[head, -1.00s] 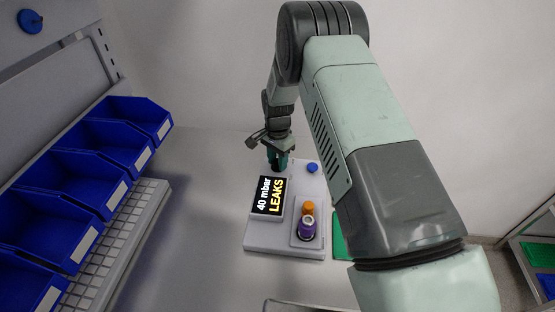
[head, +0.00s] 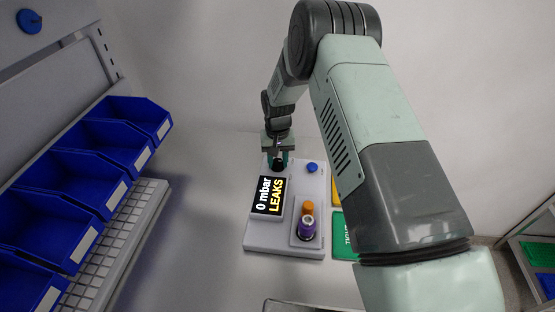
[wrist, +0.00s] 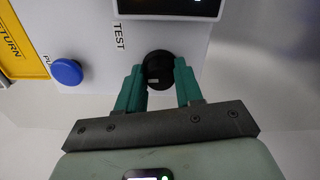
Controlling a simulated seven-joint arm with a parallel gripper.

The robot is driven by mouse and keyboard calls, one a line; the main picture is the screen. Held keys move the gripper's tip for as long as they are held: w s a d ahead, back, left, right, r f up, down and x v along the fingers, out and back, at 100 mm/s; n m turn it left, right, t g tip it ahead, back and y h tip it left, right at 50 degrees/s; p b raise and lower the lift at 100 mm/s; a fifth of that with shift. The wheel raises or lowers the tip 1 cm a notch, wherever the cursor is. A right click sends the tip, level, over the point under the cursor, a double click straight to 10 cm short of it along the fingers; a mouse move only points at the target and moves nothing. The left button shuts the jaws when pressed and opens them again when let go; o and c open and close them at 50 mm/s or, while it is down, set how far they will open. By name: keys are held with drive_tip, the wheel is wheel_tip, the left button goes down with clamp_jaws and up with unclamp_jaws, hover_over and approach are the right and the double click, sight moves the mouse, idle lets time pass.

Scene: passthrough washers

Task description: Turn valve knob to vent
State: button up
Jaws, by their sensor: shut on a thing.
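The black valve knob (wrist: 157,68) sits on the light grey tester unit (head: 262,236), beyond its display. My gripper (wrist: 159,78) has its green fingers on both sides of the knob and is shut on it. A small pale mark shows on the knob's near side in the wrist view; the label TEST (wrist: 119,36) is printed to its left. In the head view my gripper (head: 278,163) is over the unit's far end and mostly hides the knob. The display (head: 269,195) reads "0 mbar LEAKS". No vent label can be read.
A blue button (head: 312,168) is beside the knob, also in the wrist view (wrist: 66,72). An orange piece (head: 308,207) and a purple piece (head: 307,228) stand on the unit. A green mat (head: 342,222) lies right; blue bins (head: 108,148) line the left.

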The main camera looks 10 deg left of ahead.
sight(278, 161)
drive_tip(key=n, duration=0.4)
drive_tip(key=shift+d+n, duration=0.1)
drive_tip(key=shift+n, duration=2)
drive_tip(key=o, duration=1)
drive_tip(key=shift+o, duration=0.2)
wheel_tip(278, 161, up, 11)
